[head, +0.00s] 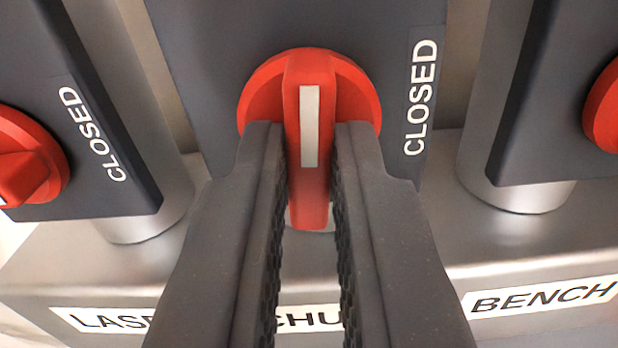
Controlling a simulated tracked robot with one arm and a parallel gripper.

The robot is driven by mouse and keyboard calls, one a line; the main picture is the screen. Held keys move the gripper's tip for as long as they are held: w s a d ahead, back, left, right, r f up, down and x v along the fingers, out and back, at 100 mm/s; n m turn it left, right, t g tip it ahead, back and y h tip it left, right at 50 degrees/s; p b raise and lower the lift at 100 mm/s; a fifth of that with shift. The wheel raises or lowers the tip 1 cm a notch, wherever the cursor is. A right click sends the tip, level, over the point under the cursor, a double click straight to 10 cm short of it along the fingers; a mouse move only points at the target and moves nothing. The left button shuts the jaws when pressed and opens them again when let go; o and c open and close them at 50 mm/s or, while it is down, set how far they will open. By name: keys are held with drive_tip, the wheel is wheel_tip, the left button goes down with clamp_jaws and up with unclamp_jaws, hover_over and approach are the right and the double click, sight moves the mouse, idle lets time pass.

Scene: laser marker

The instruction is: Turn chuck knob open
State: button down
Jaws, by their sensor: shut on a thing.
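The red chuck knob (349,93) is in the middle of the head view, on a dark grey panel (215,45). It has a round base and a raised bar handle with a white stripe (310,125), which stands upright in the picture. "CLOSED" is written to the right of the knob. My gripper (309,165) reaches up from below, with one dark ribbed finger on each side of the handle. It is shut on the handle. The fingers hide the lower sides of the knob and part of the label below, where "CHU" shows.
A similar red knob (28,150) on a panel marked "CLOSED" stands at the left. Another red knob (604,105) is cut off at the right edge, above a "BENCH" label (540,295). The panels stand on metal posts on a metallic base (510,245). Gaps separate the panels.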

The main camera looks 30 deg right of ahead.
drive_tip(key=shift+a+n, duration=0.1)
drive_tip(key=shift+n, duration=0.4)
drive_tip(key=shift+p, duration=0.3)
drive_tip(key=c, duration=1.5)
unclamp_jaws()
drive_tip(key=shift+w, duration=0.15)
drive_tip(key=shift+s+a+f, duration=0.1)
drive_tip(key=shift+s, duration=0.2)
drive_tip(key=b+v, duration=0.2)
drive_tip(key=v, duration=1.1)
drive_tip(key=shift+a+b, duration=0.1)
drive_tip(key=shift+b, duration=0.3)
